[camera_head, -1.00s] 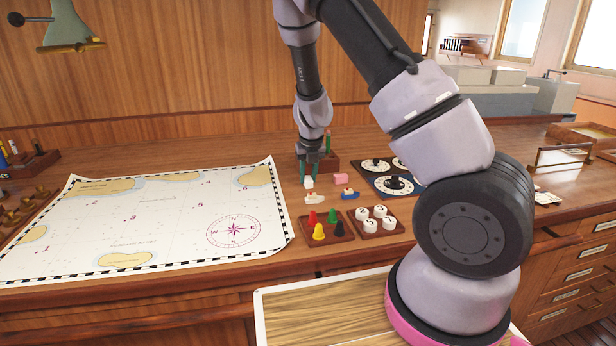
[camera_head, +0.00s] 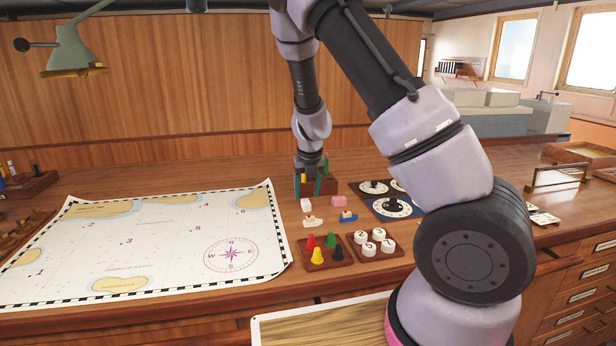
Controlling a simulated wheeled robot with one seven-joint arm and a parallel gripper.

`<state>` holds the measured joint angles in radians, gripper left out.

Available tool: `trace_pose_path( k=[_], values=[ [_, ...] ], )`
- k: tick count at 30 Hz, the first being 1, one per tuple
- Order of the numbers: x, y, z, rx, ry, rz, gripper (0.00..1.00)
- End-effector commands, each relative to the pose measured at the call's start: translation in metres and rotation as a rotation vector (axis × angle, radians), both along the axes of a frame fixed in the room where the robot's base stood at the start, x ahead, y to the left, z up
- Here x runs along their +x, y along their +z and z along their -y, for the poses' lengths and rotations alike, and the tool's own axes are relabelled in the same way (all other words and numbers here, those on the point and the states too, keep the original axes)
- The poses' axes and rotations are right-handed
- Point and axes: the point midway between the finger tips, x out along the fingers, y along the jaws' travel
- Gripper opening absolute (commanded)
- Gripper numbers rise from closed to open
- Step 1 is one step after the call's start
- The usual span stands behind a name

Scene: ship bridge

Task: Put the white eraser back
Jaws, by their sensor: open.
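The white eraser (camera_head: 305,205) is a small white block on the wooden desk, beside a pink block (camera_head: 339,201). My gripper (camera_head: 311,194) is open just above and behind the eraser in the picture, its fingers pointing down. I see no contact between them. A wooden holder (camera_head: 331,187) with green and yellow upright items stands right behind the gripper and is partly hidden by it.
A white-and-tan boat piece (camera_head: 313,220) and a blue one (camera_head: 348,216) lie in front. A tray of coloured pawns (camera_head: 326,256) and a tray of numbered discs (camera_head: 375,256) stand nearer. A chart (camera_head: 150,245) covers the left; dial panels (camera_head: 392,207) are on the right.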

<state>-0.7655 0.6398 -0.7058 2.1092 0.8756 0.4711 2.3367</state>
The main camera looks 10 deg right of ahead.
Motion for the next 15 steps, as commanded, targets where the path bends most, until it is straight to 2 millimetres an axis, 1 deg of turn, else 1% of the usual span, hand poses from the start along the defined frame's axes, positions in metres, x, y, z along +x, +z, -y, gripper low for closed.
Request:
trace_pose_path(
  k=[1,6,9,12,15],
  values=[
    [-0.003,0.013,-0.002,0.002,0.006,0.004,0.61],
    [-0.013,0.048,-0.002,0.001,0.004,0.003,0.61],
    [-0.018,0.065,-0.002,0.001,0.004,0.002,0.61],
    [-0.021,0.076,-0.001,0.001,0.002,0.001,0.61],
    [-0.023,0.083,0.000,0.002,0.007,0.000,0.61]
  ],
)
